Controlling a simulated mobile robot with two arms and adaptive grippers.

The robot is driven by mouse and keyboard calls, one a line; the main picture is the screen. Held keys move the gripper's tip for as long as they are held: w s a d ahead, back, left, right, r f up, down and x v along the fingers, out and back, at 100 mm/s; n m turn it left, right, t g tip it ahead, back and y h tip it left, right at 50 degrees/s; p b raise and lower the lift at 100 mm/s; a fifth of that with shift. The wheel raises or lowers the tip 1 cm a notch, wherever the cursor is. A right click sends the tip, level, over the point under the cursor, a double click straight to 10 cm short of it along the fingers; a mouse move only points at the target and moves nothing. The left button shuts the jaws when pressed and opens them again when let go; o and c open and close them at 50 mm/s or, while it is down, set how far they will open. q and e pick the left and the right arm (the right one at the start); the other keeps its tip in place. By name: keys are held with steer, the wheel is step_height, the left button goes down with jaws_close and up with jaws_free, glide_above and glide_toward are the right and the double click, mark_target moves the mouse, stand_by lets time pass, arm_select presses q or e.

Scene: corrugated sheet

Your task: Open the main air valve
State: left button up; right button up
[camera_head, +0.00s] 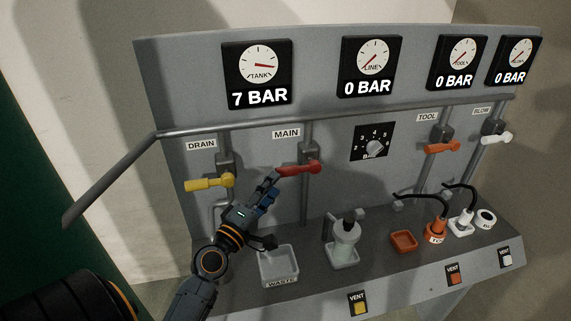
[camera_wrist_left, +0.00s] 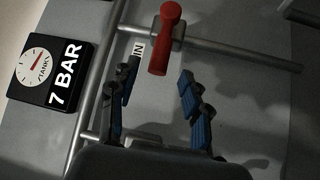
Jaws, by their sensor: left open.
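The main air valve has a red lever handle (camera_head: 299,170) under the MAIN label (camera_head: 286,133); it lies roughly horizontal, its free end to the left. In the left wrist view the red handle (camera_wrist_left: 166,40) points towards my gripper. My left gripper (camera_head: 270,185) is open at the handle's free end. In the left wrist view, the blue-padded fingers of my left gripper (camera_wrist_left: 160,80) stand on either side of the handle's end, with gaps visible. Whether they touch it cannot be told in the head view. My right gripper is not in view.
The tank gauge (camera_head: 259,65) reads 7 BAR; the line gauge (camera_head: 372,58) reads 0 BAR. A yellow drain handle (camera_head: 208,183) is left of my gripper. A rail (camera_head: 360,113) runs above the valves.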

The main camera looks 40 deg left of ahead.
mark_target(285, 172)
arm_select(q)
steer(key=w, duration=0.2)
steer(key=w+p, duration=0.1)
steer(key=w, duration=0.3)
steer(key=shift+w+a+r+p, duration=0.2)
steer(key=shift+w+r+p, duration=0.1)
steer(key=shift+r+p, duration=0.1)
jaws_close()
